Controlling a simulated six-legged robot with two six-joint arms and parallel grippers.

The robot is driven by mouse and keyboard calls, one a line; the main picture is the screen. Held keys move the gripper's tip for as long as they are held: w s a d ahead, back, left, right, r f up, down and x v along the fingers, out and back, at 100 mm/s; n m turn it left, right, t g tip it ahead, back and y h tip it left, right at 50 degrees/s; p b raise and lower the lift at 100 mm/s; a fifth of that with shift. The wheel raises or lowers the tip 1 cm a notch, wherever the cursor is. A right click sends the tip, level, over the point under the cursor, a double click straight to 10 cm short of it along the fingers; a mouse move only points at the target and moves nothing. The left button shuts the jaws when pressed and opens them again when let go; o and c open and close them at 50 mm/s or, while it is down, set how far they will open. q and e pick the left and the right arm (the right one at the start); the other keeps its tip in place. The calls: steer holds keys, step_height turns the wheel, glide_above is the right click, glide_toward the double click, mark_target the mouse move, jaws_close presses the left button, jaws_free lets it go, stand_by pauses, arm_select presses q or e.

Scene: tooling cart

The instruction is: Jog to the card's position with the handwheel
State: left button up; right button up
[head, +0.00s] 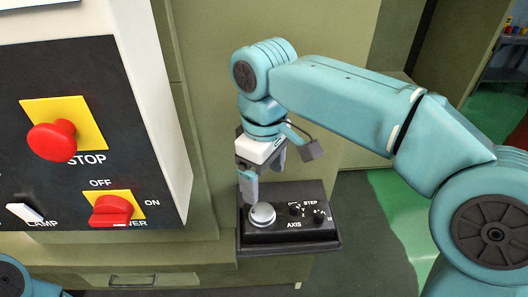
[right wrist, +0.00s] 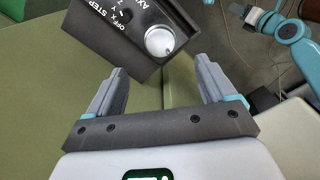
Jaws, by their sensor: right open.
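The handwheel is a round silver dial (head: 262,215) on the left of a black jog box (head: 323,237). The box also bears STEP and AXIS knobs (head: 295,209). In the right wrist view the handwheel (right wrist: 160,41) lies beyond the fingertips, between their lines, with the box (right wrist: 112,22) at the top. My right gripper (head: 250,190) is above and close to the handwheel, open and empty; its two fingers (right wrist: 162,72) are spread wide. The knob settings are too small to read. I see no card. My left gripper is out of view; only a bit of that arm shows at lower left.
A machine panel at left carries a red STOP button (head: 52,141), a red rotary power switch (head: 111,209) and a white lamp switch (head: 24,212). The olive cabinet (head: 205,120) stands behind the box. Green and grey floor is open at right.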

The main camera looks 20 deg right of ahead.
step_height(320, 180, up, 6)
steer(key=shift+f+p, duration=0.15)
steer(key=shift+p, duration=0.15)
stand_by(0.4)
